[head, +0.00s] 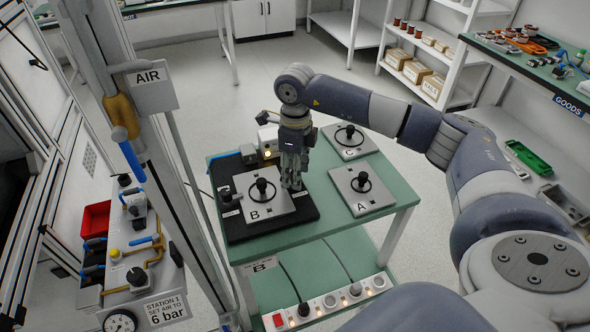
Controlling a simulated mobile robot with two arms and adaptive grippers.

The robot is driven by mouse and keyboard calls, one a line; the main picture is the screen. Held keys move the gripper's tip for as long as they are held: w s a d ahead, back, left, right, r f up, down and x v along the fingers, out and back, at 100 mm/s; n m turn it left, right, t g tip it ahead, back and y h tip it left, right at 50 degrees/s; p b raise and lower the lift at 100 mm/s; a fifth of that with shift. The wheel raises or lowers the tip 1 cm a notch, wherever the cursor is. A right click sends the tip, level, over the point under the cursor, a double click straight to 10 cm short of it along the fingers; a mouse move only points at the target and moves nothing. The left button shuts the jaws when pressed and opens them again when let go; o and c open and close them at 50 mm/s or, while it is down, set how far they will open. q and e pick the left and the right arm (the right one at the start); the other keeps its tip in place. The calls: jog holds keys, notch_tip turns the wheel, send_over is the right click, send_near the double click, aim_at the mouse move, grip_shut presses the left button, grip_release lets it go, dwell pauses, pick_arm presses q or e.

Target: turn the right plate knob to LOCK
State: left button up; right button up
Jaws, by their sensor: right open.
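Plate B (250,213), a grey plate with a black ring and a central knob (262,187), lies on a black base (240,233) on the green table. My right gripper (291,183) points down over the right edge of plate B and the base. Its jaws are open, with the fingertips low by a small pale label (297,195). The right plate knob cannot be made out; the fingers cover that spot. A small dark knob (226,194) shows at the base's left side. My left gripper is not in view.
Plates A (375,203) and C (361,150) lie on the green table (325,222), right of the base. A pale box with a lit lamp (267,153) stands behind the gripper. A post with an AIR sign (151,90) rises at left.

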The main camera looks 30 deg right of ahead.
notch_tip(320, 180, up, 12)
dwell(0.4)
jog(key=shift+f, duration=0.15)
dwell(0.3)
